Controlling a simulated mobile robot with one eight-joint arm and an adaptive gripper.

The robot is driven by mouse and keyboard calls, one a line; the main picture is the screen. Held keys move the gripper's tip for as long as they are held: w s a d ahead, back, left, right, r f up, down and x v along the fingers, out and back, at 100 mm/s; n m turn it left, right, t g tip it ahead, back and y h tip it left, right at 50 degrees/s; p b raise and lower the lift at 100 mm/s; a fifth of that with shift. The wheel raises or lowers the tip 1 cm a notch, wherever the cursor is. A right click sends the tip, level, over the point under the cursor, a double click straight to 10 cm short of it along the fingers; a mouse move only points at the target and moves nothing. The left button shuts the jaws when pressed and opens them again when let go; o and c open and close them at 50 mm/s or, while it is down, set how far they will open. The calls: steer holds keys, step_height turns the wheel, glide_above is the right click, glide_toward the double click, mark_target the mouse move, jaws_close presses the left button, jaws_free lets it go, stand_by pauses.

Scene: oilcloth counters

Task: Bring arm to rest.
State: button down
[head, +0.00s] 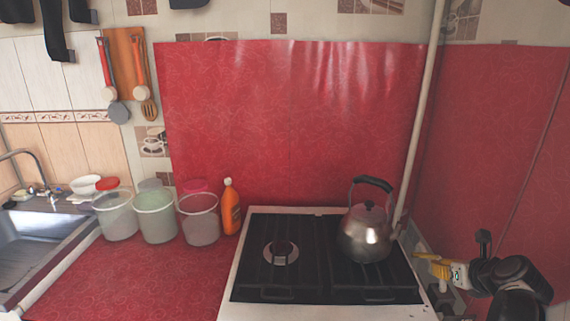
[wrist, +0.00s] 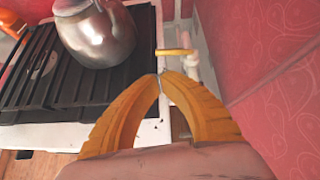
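My gripper (head: 437,266) is at the far right of the head view, beside the right edge of the stove. In the wrist view its two curved yellow fingers (wrist: 161,77) come together at the tips, and I see nothing held between them. The metal kettle (head: 366,234) stands on the right rear of the stove (head: 318,256), to the left of my gripper and apart from it. The kettle also shows at the top left of the wrist view (wrist: 97,34).
A small yellow bar (wrist: 174,52) on a pale pipe lies just beyond my fingertips. A red-covered wall (head: 495,150) is close on the right. Lidded buckets (head: 155,218) and an orange bottle (head: 230,207) stand left of the stove. The red counter (head: 150,280) in front is clear.

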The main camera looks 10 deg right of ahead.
steer(key=a+r+n+g+y, duration=0.1)
steer(key=a+r+n, duration=0.1)
steer(key=a+n, duration=0.65)
steer(key=a+r+n+g+y, duration=0.1)
steer(key=a+r+n, duration=0.1)
steer(key=a+n, duration=0.6)
steer(key=s+a+r+n+g, duration=0.1)
steer(key=s+a+n, duration=1.1)
steer(key=n, duration=0.9)
steer(key=a, duration=0.3)
steer(key=shift+a, duration=0.25)
steer(key=shift+r, duration=0.15)
